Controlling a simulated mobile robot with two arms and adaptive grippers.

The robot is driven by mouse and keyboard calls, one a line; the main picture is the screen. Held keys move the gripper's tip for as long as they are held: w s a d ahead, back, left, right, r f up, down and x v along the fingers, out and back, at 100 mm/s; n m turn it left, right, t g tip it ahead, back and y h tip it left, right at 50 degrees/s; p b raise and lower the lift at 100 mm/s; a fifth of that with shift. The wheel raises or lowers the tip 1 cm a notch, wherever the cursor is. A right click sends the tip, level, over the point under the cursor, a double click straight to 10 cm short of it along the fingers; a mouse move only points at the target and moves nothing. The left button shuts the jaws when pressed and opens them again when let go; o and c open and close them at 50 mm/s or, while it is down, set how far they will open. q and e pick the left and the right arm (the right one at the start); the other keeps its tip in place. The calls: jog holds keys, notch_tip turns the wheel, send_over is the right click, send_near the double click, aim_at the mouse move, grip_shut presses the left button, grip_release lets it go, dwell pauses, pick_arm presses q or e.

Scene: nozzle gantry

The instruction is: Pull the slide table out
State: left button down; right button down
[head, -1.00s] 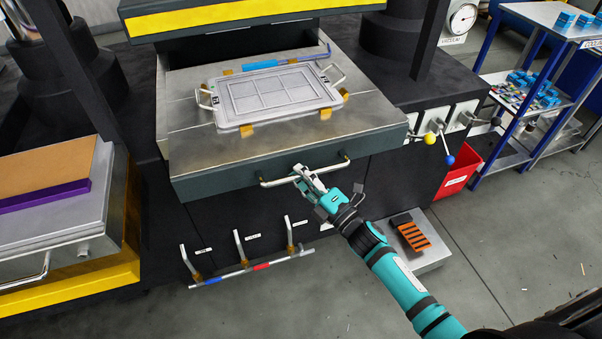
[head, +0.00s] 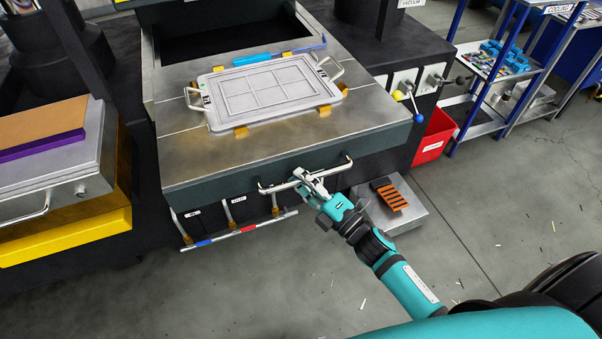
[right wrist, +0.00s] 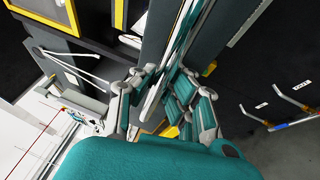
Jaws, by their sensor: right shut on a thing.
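The slide table (head: 300,148) is a steel slab with a dark front edge, standing out from under the dark press. Its silver bar handle (head: 280,186) runs along the front face. My right gripper (head: 306,178) is shut on the handle near its middle. The right wrist view shows the fingers (right wrist: 155,90) close around the bar, partly hidden by the gripper body. A grey framed plate (head: 270,92) with two side handles lies on the slide table, held by brass-coloured clips. My left gripper is not in view.
A blue-handled bar (head: 262,58) lies behind the plate. Pedal levers (head: 235,222) sit below the table front. A foot pedal (head: 391,196) and a red bin (head: 435,137) stand to the right. A yellow-edged cart (head: 75,235) is at left. Open floor lies in front.

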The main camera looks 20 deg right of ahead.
jog(key=shift+s, duration=0.15)
jog(key=c, duration=1.3)
grip_release()
jog(key=v, duration=1.2)
